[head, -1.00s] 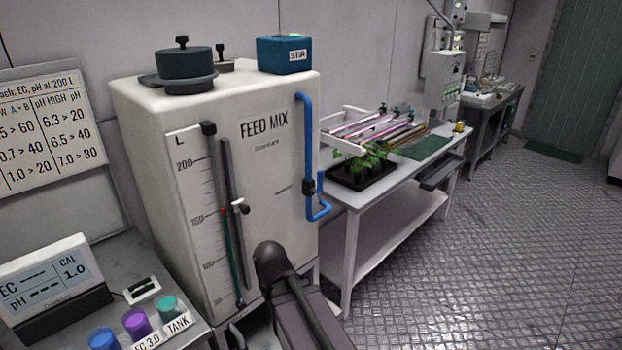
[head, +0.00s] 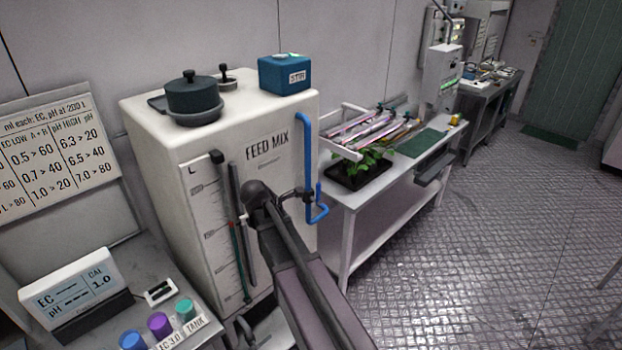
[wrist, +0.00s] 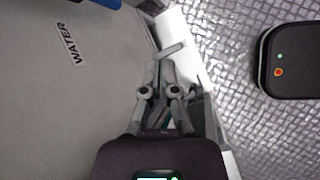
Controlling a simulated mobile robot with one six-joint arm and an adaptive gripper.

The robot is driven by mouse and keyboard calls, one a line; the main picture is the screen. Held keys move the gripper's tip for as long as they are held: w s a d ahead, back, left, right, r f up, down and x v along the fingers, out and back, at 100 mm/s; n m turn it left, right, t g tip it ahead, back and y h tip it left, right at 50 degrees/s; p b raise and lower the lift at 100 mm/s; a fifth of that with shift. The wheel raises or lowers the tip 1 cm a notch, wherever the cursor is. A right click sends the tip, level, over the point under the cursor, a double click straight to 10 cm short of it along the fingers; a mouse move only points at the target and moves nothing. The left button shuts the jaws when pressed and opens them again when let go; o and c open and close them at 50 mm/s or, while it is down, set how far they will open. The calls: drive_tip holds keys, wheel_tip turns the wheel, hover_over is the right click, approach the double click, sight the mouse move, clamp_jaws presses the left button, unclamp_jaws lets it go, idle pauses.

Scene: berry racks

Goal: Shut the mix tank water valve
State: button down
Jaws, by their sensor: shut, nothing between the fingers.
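The white FEED MIX tank (head: 277,205) stands left of centre in the head view. A blue water pipe (head: 306,150) runs down its right front edge, with a dark valve fitting (head: 307,196) low on it. In the wrist view a WATER label (wrist: 73,44) is on the tank side, and part of the blue pipe (wrist: 100,3) shows at the top edge. My gripper (wrist: 163,55) is shut and empty, apart from the pipe. My arm hides it in the head view.
A gauge with a clear tube is on the tank front. A bench (head: 350,208) with a plant tray (head: 345,183) stands right of the tank. A meter (head: 75,290) and several coloured caps sit on the left counter. The floor at right is mostly clear.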

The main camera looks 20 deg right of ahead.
drive_tip(key=w+d+r+n+h+p, duration=0.1)
drive_tip(key=w+d+r+n+p, duration=0.1)
drive_tip(key=w+r+n, duration=0.3)
wheel_tip(320, 180, up, 2)
drive_tip(key=shift+d+r+t+h+p, duration=0.15)
drive_tip(key=shift+t+h+p, duration=0.25)
drive_tip(key=shift+p, duration=0.45)
drive_tip(key=shift+w+d, duration=0.1)
drive_tip(key=shift+w, duration=0.05)
drive_tip(key=b, duration=0.7)
approach(317, 193)
drive_tip(key=a+f+x, duration=0.1)
drive_tip(key=x, duration=0.5)
drive_tip(key=shift+w+d+r, duration=0.15)
drive_tip(key=shift+d+r, duration=0.1)
drive_tip(key=shift+d, duration=0.4)
